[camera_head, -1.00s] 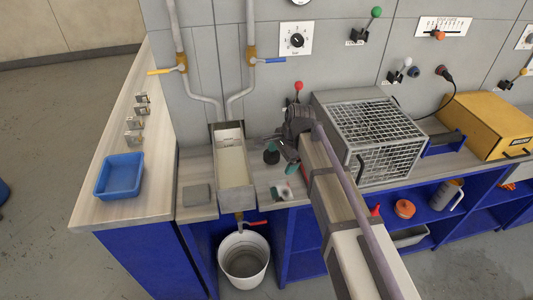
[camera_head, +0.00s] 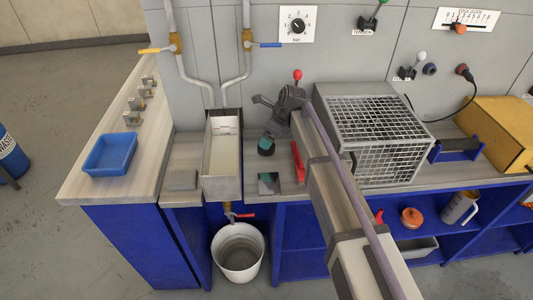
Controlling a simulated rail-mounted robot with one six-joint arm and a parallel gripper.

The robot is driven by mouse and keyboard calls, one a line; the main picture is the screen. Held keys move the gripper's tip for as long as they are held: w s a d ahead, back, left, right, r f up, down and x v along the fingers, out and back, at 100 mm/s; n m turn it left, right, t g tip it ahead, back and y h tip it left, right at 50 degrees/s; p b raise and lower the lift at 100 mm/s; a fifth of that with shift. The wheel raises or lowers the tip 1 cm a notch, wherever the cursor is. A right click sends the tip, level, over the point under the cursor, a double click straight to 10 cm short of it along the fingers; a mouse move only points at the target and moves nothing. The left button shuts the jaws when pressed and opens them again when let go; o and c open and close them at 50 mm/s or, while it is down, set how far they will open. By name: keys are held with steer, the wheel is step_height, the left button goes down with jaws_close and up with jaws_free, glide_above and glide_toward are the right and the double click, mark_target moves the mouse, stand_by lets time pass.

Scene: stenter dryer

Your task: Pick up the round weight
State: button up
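A small dark round piece with a green top (camera_head: 266,146) stands on the bench right of the sink trough; it looks most like the round weight, but it is too small to be sure. My gripper (camera_head: 265,112) is above and behind it, turned toward the left of the picture. Its two dark fingers look spread apart, with nothing seen between them. The gripper is apart from the round piece, which is in full view.
A dark green-topped square block (camera_head: 268,183) and a red handle-like piece (camera_head: 298,162) lie nearby. The trough (camera_head: 222,188) is at left, the wire cage (camera_head: 372,135) at right. A blue tray (camera_head: 110,154) sits on the left bench; a bucket (camera_head: 239,252) stands below.

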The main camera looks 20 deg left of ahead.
mark_target(264, 153)
steer(key=b+x, duration=0.5)
steer(key=shift+f, duration=0.2)
steer(key=shift+d+r, duration=0.1)
steer(key=shift+r, duration=0.15)
steer(key=shift+c, duration=0.3)
steer(key=c, duration=1.3)
steer(key=shift+c, duration=0.6)
steer(key=shift+r+p, duration=0.1)
steer(key=shift+p, duration=0.2)
